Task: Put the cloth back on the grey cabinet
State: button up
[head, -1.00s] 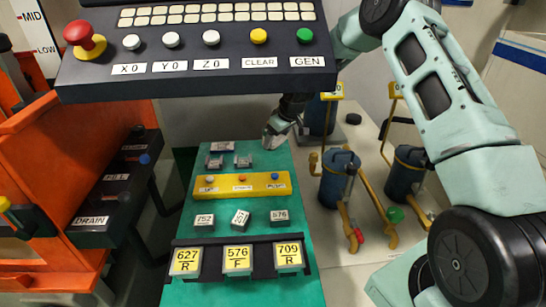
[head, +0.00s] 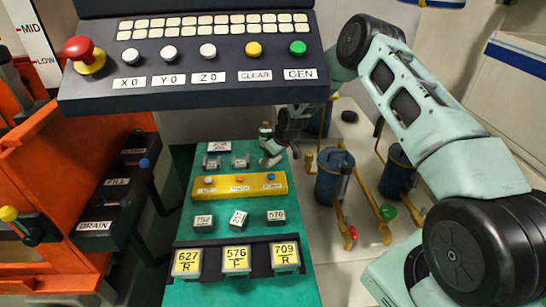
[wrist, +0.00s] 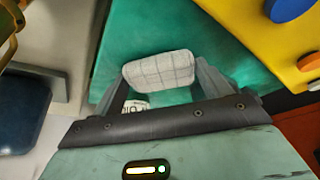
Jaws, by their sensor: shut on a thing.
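A folded pale grey cloth (wrist: 158,70) with a grid pattern sits between the two fingers of my gripper (wrist: 157,84) in the wrist view. The gripper is shut on it, over the green table top (wrist: 110,50). In the head view my gripper (head: 272,158) is at the far right part of the green table (head: 215,215), beyond the yellow bar. The cloth is too small there to tell from the fingers. I cannot tell which surface is the grey cabinet.
The yellow button bar (head: 240,186), small labelled blocks (head: 238,219) and a dark rack (head: 236,259) occupy the table. Blue canisters with yellow pipes (head: 335,176) stand to the right. A black control panel (head: 190,55) hangs in front.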

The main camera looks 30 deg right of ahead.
jog(key=o, duration=0.9)
jog(key=shift+f, duration=0.1)
jog(key=shift+r+p, duration=0.3)
jog(key=b+v, duration=0.3)
jog(key=v, duration=0.8)
jog(key=shift+s+r+b, duration=0.2)
jog(key=shift+r+b, duration=0.15)
jog(key=shift+b, duration=0.05)
